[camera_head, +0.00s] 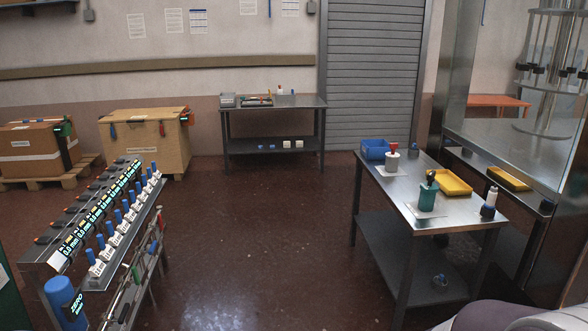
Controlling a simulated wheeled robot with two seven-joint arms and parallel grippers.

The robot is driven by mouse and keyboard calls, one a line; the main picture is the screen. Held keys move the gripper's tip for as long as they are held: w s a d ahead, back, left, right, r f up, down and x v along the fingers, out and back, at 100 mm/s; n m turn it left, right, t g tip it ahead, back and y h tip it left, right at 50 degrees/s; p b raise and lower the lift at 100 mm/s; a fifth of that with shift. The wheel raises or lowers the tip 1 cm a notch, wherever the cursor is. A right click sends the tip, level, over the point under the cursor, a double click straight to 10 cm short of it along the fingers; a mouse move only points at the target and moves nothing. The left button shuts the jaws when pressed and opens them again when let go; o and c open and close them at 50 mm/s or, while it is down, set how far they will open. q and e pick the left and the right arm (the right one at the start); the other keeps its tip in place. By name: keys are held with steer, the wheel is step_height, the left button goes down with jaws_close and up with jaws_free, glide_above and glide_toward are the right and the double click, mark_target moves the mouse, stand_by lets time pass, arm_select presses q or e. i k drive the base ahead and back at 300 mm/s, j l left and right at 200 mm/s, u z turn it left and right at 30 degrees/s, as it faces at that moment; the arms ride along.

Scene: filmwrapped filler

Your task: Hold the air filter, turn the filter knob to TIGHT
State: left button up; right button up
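No part is clearly readable as the air filter, and no TIGHT marking can be read. On the metal table (462,214) at the right, a light grey cylinder with a red and white top (392,162) stands on a white sheet. Nearer on that table, a teal cup (428,197) holding a dark-handled item stands on another white sheet. Neither gripper shows. A pale rounded shape at the lower right edge looks like part of my arm.
A blue bin (375,149) and a yellow tray (452,183) share the right table. A slanted rack (52,256) with several blue-topped devices stands at the left. A blue cylinder (62,296) is below it. A back table (312,101) stands by the shutter. The middle floor is clear.

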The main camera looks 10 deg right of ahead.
mark_target(431, 178)
steer(key=i+z, duration=0.15)
steer(key=i, duration=0.45)
steer(key=i+z, duration=0.1)
steer(key=i, duration=0.5)
steer(key=i+j+z, duration=0.15)
steer(key=i, duration=0.4)
steer(key=i+j+z, duration=0.1)
steer(key=i, duration=0.5)
